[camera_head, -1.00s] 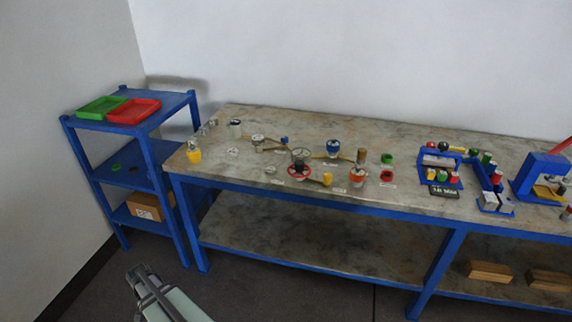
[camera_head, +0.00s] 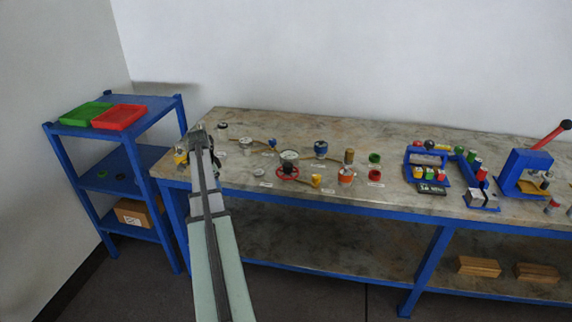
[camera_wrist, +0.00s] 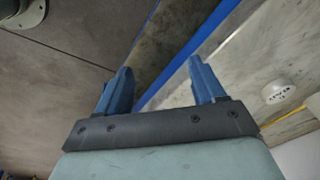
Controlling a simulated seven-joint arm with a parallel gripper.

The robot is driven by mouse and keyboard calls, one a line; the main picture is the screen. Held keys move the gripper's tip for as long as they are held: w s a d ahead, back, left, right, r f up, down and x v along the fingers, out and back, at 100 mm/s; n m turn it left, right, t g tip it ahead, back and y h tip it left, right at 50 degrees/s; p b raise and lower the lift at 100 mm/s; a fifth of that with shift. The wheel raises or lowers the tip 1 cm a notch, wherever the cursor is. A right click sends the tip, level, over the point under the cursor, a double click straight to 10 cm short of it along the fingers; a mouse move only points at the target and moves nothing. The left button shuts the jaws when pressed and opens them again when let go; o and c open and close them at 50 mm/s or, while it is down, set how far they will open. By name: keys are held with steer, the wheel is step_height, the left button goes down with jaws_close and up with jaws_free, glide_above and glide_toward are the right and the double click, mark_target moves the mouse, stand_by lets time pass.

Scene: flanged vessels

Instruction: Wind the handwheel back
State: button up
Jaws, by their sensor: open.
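The red handwheel (camera_head: 288,172) lies on the front part of the bench top, with a pale round vessel (camera_head: 289,156) just behind it and a yellow-ended lever beside it on the right. My arm reaches over the left end of the bench. My gripper is at its far end, left of the handwheel and apart from it; its fingers are hard to make out in the head view. In the wrist view my gripper (camera_wrist: 160,82) shows two blue fingers spread apart with nothing between them. The handwheel cannot be made out in the wrist view.
A blue-capped vessel (camera_head: 321,149), an orange-banded vessel (camera_head: 346,175) and a green ring (camera_head: 374,158) stand right of the handwheel. Blue fixtures (camera_head: 427,160) are farther right. A blue shelf (camera_head: 113,132) with green and red trays stands left. The wrist view shows a white round part (camera_wrist: 278,92).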

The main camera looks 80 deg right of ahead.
steer(key=s+d+r+m+g, duration=0.1)
steer(key=s+d+r+m, duration=0.2)
steer(key=s+d+r, duration=0.4)
steer(key=m+g+y, duration=0.1)
steer(key=m+g, duration=0.2)
glide_toward(287, 164)
steer(key=x, duration=0.9)
steer(key=shift+f, duration=0.3)
steer(key=c, duration=1.1)
